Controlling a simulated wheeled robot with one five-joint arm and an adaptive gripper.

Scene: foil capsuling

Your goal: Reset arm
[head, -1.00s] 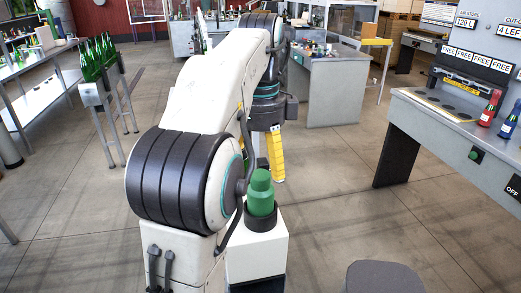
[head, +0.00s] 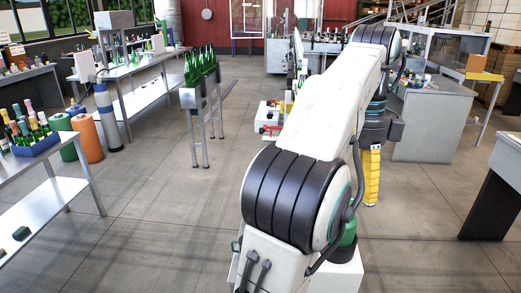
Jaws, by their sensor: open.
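My arm (head: 325,110) reaches forward from the bottom centre, bends at the far top right, and drops to my gripper (head: 371,190). The gripper hangs pointing down in free space above the floor, with its yellow finger pads showing. It is open, and I see nothing between the fingers, though the far side is hidden. A green bottle (head: 349,232) stands in a dark ring on a white block (head: 338,272) nearer to me, mostly hidden behind my arm's black joint. The gripper is beyond the bottle and apart from it.
A rack of green bottles (head: 200,70) stands left of centre. At left is a table with a blue crate (head: 36,146) of bottles, beside orange (head: 87,139) and green cylinders. A grey workbench (head: 435,120) stands back right. The floor (head: 160,190) between is clear.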

